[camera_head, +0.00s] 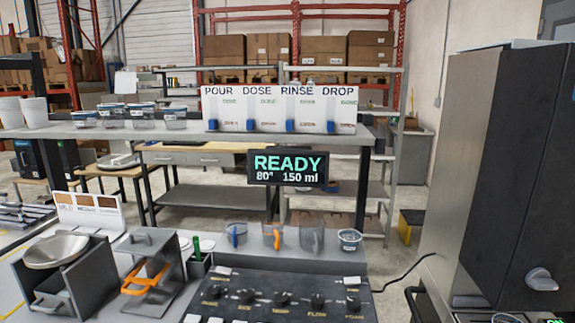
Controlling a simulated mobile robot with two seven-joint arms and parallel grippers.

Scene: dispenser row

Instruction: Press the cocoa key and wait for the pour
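A dark display (288,167) reads READY, 80° and 150 ml. Below it is a black control panel (270,296) with a row of dark knobs and several small white pieces along its edges. Their lettering is too small to read, and I cannot pick out a cocoa key. A white board (280,108) on the shelf is headed POUR, DOSE, RINSE and DROP, with a small blue piece under each word. At the right stands a tall dark machine (515,170) with a grey knob (541,279). No pour shows. Neither of my grippers is in view.
Clear jugs and cups (312,236) stand behind the panel. At left are a grey stand with a metal bowl (56,249) and a stand with an orange handle (145,278). A raised shelf (180,132) carries white cups and small lidded tubs. A cable runs right of the panel.

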